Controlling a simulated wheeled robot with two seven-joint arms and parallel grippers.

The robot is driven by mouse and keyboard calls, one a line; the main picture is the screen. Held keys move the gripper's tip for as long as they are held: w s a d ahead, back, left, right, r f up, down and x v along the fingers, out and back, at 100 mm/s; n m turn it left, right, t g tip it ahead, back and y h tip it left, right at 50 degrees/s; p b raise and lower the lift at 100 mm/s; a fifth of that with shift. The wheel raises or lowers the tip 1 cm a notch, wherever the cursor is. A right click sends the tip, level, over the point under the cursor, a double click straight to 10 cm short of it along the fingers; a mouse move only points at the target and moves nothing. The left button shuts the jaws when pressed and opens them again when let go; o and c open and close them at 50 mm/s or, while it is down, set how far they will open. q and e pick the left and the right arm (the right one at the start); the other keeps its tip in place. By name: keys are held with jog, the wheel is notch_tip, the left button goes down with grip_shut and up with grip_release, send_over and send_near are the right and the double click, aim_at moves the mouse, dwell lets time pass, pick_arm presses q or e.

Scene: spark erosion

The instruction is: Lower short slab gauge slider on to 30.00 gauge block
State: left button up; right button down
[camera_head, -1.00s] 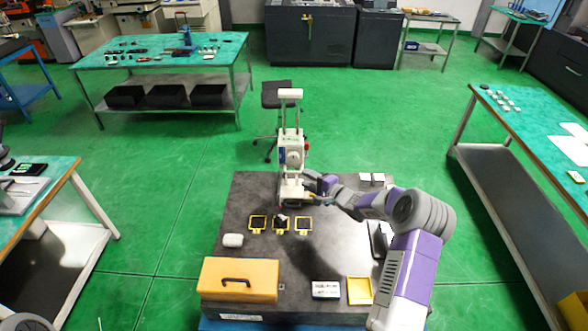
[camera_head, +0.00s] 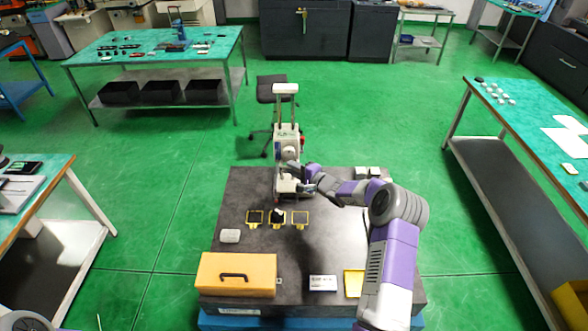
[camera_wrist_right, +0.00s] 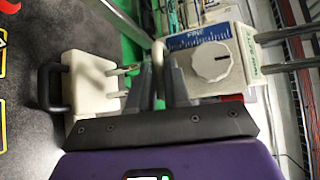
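The white height gauge (camera_head: 288,150) stands upright on the dark slab. Its slider carries a round dial and a blue scale, clear in the wrist view (camera_wrist_right: 212,62). My right gripper (camera_head: 308,187) reaches in from the right, low at the gauge. In the wrist view my right gripper (camera_wrist_right: 163,75) has its two grey fingers close together, with a thin light bent bar between them; contact is hard to tell. Three yellow-framed dark pads lie in front: left (camera_head: 255,217), middle with a small block on it (camera_head: 278,215), right (camera_head: 300,218). Block markings are unreadable. My left gripper is not visible.
On the slab (camera_head: 330,258) are a white object (camera_head: 230,236), an orange case (camera_head: 237,274), a white box (camera_head: 323,283) and a yellow tray (camera_head: 353,283). A white block with a black handle (camera_wrist_right: 88,82) is left of the fingers in the wrist view. The mid-slab is clear.

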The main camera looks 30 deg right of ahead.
notch_tip(320, 180, down, 7)
jog(key=b, duration=0.3)
jog(key=shift+b, duration=0.35)
jog(key=shift+s, duration=0.1)
jog(key=c, duration=1.2)
grip_release()
jog(key=shift+o, duration=0.2)
jog(key=shift+r, duration=0.2)
jog(key=shift+s+d, duration=0.1)
jog(key=shift+s, duration=0.15)
jog(key=v, duration=0.7)
